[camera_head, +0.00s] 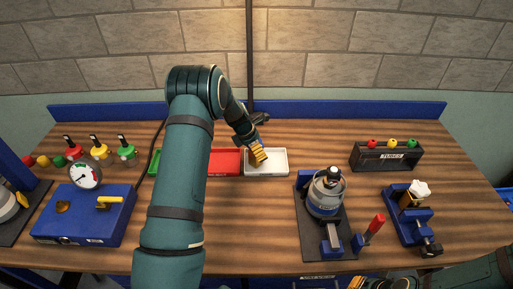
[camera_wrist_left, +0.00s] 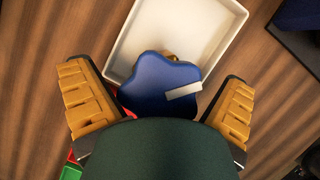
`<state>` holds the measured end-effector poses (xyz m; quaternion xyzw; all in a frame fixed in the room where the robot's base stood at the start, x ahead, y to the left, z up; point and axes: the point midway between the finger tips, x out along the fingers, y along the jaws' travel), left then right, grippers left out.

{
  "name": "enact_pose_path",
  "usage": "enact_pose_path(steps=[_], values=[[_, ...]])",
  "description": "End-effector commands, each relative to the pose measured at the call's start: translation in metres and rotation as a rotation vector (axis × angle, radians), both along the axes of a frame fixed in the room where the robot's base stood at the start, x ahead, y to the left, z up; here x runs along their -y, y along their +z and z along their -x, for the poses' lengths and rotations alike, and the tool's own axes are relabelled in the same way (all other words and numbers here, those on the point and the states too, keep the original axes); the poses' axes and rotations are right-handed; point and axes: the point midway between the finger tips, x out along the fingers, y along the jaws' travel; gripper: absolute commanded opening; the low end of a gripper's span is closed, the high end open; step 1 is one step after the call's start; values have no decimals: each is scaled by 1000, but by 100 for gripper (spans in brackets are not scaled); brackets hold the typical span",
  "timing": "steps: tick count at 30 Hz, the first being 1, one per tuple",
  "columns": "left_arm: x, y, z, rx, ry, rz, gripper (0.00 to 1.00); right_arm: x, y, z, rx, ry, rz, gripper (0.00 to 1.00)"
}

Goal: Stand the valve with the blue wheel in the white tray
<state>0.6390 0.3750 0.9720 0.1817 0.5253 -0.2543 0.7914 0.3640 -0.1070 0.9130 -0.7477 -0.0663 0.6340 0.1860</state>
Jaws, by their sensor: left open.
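The white tray (camera_head: 280,168) stands at the middle back of the table and also shows in the left wrist view (camera_wrist_left: 222,20). My left gripper (camera_head: 258,155) is over the tray, pointing down. In the left wrist view my left gripper (camera_wrist_left: 160,103) is open, with one finger on each side of the blue wheel (camera_wrist_left: 150,82). The wheel has a pale strip on it. A little brass of the valve (camera_wrist_left: 173,57) shows behind the wheel, over the tray; the rest is hidden, so I cannot tell what its base touches. My right gripper (camera_head: 382,284) is partly visible at the bottom edge.
A red tray (camera_head: 225,162) and green tray (camera_head: 154,163) are left of the white one. A blue case (camera_head: 85,215) with a gauge stands at left. At right are a flask on a dark mat (camera_head: 325,195), a blue vise (camera_head: 410,215) and a tubes box (camera_head: 385,157).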

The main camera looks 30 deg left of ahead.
Motion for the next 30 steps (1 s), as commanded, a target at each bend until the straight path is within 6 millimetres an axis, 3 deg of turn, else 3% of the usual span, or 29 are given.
enact_pose_path(steps=[5, 19, 24, 30], values=[[-2, 14, 3, 2, 0, 0, 100, 0, 2, 0, 0, 0, 0, 0], [-21, 96, 31, 2, -1, -1, 100, 0, 4, 0, 0, 1, 0, 0], [-24, 111, 37, 1, 0, 1, 100, 0, 5, 0, -1, 1, 0, 0], [-25, 114, 39, -1, 1, 1, 100, 0, 5, 0, -1, 1, 0, 0]])
